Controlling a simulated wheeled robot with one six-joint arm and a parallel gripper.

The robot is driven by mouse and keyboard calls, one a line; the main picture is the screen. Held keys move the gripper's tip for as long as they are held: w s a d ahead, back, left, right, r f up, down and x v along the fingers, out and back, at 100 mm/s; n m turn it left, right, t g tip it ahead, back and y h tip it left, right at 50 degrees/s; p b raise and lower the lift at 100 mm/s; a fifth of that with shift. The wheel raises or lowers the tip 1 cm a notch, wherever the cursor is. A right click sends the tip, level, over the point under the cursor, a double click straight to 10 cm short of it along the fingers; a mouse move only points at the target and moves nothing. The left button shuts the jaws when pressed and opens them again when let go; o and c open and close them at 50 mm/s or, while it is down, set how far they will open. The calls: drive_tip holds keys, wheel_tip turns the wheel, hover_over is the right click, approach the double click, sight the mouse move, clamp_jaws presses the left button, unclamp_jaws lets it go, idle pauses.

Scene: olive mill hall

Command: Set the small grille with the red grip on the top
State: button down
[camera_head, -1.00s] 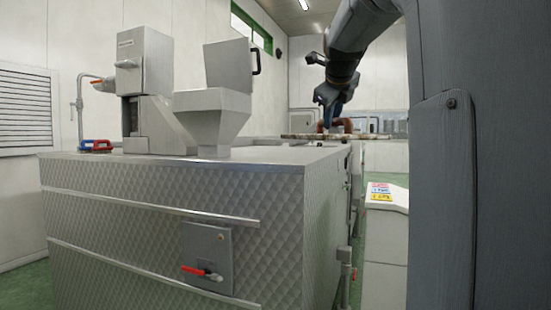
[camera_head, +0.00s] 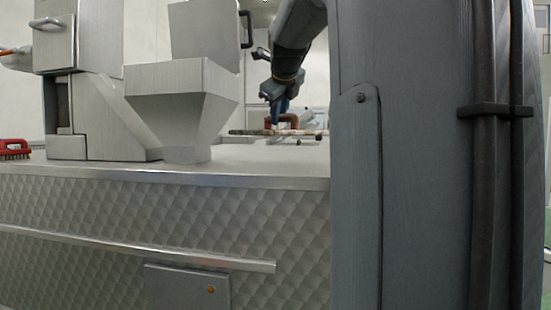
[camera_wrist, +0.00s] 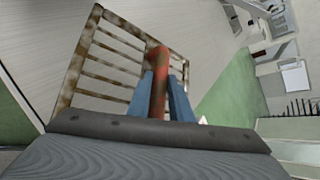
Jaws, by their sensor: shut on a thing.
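A small rusty grille (camera_wrist: 103,63) with a red-brown grip (camera_wrist: 158,82) shows in the wrist view, with bars in a rectangular frame. My gripper (camera_wrist: 167,92) is shut on the red grip, one blue finger on each side. In the head view the grille (camera_head: 258,132) appears edge-on, roughly level, at the height of the steel machine top (camera_head: 240,172). Whether it touches the top or hangs just above it, I cannot tell. My gripper (camera_head: 278,112) is above it at the far end of the top.
A steel hopper (camera_head: 182,100) and a box-shaped unit (camera_head: 55,40) stand on the left of the top. A red brush (camera_head: 14,149) lies at the far left. In the wrist view, green floor (camera_wrist: 235,92) lies beyond the machine's edge.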

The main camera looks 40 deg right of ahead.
sight(283, 120)
wheel_tip(283, 120, down, 9)
drive_tip(key=shift+s+f+p, duration=0.1)
drive_tip(key=shift+f+p, duration=0.1)
drive_tip(key=shift+p, duration=0.6)
drive_tip(key=shift+f, duration=0.1)
drive_tip(key=c, duration=1.6)
unclamp_jaws()
drive_tip(key=b+v, duration=0.2)
drive_tip(key=v, duration=1)
drive_tip(key=shift+b, duration=0.3)
